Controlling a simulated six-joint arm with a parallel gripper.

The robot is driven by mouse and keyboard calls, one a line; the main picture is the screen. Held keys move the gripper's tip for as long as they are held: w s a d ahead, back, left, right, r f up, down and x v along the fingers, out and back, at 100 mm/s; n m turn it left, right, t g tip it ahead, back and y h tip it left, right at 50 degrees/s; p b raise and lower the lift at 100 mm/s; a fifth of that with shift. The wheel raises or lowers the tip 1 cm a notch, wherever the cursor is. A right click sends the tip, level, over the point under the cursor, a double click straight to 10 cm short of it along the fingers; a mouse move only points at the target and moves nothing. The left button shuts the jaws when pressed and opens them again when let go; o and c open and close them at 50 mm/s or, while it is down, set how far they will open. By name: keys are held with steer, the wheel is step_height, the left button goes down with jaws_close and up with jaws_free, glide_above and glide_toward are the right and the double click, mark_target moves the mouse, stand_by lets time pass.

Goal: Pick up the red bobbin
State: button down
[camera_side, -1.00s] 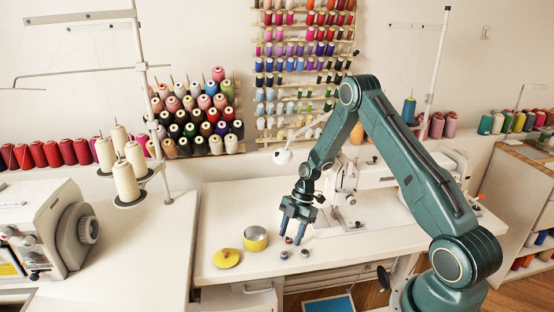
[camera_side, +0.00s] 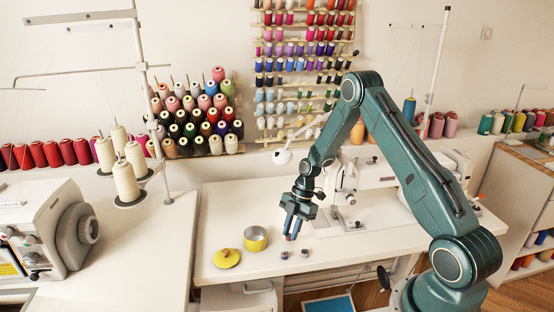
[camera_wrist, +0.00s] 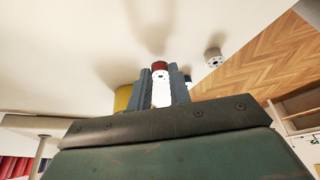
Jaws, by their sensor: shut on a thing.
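The red bobbin (camera_side: 289,238) shows as a small red spot between the fingertips of my gripper (camera_side: 292,235) in the side view. In the wrist view the red bobbin (camera_wrist: 159,66) sits at the tips of the two blue-grey fingers of my gripper (camera_wrist: 160,80). The fingers are shut on it, and its red rim and pale end face show. The side view is too small to tell whether it still touches the white table (camera_side: 225,215).
Two dark bobbins, one on the left (camera_side: 284,255) and one on the right (camera_side: 305,253), lie near the table's front edge. An open yellow tin (camera_side: 255,242) and its yellow lid (camera_side: 227,258) are to the left. The sewing machine (camera_side: 375,186) stands close on the right.

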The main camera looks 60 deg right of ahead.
step_height(320, 180, up, 19)
stand_by(0.5)
